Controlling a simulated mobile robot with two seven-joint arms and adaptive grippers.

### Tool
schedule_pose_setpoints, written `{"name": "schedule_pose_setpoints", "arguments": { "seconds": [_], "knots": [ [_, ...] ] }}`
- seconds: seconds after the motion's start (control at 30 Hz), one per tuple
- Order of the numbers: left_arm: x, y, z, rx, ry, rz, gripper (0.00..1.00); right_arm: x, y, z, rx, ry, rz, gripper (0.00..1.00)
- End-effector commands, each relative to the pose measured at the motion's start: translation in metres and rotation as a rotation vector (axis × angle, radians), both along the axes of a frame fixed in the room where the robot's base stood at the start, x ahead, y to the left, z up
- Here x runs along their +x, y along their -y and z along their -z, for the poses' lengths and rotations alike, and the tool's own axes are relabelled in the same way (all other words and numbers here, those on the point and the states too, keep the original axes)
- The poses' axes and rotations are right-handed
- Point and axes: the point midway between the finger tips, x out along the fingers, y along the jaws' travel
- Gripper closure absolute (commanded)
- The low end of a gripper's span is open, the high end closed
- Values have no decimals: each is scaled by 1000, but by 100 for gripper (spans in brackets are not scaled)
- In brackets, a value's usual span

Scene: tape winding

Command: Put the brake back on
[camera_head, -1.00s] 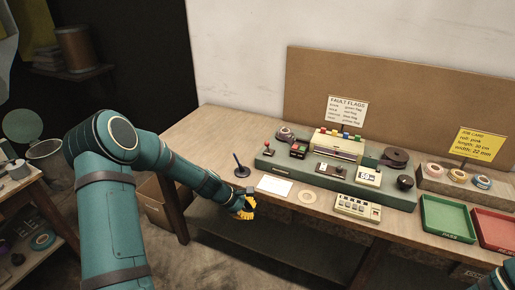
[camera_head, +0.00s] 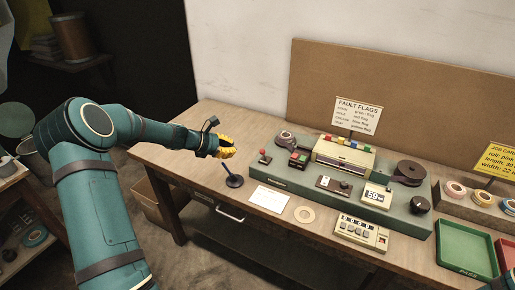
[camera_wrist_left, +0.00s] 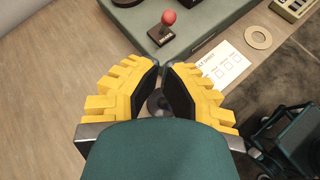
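The brake lever, with a red ball knob (camera_wrist_left: 168,17) on a short stem above a dark labelled plate, stands at the near left end of the green machine base. It also shows in the head view (camera_head: 263,156). I cannot tell its exact tilt. My left gripper (camera_head: 227,147) is left of the lever and apart from it, above the table's left part. My right gripper is out of view.
A black post on a round base (camera_head: 233,181) stands below the left gripper. A white card (camera_head: 269,198) and a tan ring (camera_head: 304,214) lie in front of the green base (camera_head: 300,187). A keypad box (camera_head: 361,232) and green tray (camera_head: 466,250) are further right.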

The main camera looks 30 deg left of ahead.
Motion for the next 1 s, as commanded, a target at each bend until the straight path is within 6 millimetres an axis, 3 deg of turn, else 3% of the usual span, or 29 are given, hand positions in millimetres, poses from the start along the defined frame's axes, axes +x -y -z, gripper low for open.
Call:
{"name": "schedule_pose_setpoints", "arguments": {
  "seconds": [0.47,1.0],
  "knots": [
    [5,4,5,0,-1,2,100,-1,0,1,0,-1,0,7],
    [63,43,47,1,0,3,100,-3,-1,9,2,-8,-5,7]
  ]
}}
